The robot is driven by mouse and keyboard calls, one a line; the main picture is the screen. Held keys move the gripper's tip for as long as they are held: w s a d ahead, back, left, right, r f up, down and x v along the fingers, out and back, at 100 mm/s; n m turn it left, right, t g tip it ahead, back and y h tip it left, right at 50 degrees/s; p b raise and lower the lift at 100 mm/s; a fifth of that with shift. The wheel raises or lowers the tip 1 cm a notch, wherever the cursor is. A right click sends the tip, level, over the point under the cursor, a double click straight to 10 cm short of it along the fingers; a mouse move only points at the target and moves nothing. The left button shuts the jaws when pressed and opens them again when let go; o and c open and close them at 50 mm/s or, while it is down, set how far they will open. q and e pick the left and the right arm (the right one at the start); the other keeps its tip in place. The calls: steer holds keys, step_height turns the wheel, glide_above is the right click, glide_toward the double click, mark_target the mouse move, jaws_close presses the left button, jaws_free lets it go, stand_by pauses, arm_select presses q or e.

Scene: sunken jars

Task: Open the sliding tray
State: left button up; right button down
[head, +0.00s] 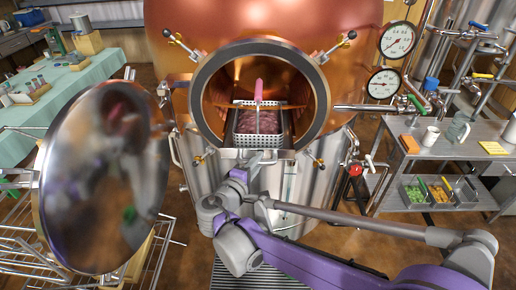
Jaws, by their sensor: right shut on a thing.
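The sliding tray (245,137) is a perforated metal basket inside the round opening of a copper vessel (205,85). It holds a dark reddish mass (258,121). A pink-handled tool (258,90) stands upright over it. My right gripper (260,158) is at the tray's front edge, below the opening's lower rim, and shut on what looks like the tray's front. Its fingertips are small and hard to make out. My purple and grey right arm comes in from the lower right. My left gripper is not in view.
The vessel's round polished door (100,180) hangs open at left, by a wire rack (160,245). A green-covered table (80,90) stands at the far left. A steel cart (440,150) with mugs and small bins stands at right. Valves and gauges (398,40) flank the vessel.

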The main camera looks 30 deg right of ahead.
steer(key=s+a, duration=0.5)
steer(key=s, duration=0.3)
steer(key=shift+s+a+p, duration=0.2)
steer(key=shift+s+p, duration=0.2)
steer(key=c, duration=0.8)
jaws_free()
steer(key=shift+o, duration=0.2)
steer(key=shift+a, duration=0.1)
steer(key=v, duration=1)
steer(key=shift+s+a+r+b, duration=0.15)
steer(key=shift+s+a+b, duration=0.1)
steer(key=shift+b, duration=0.1)
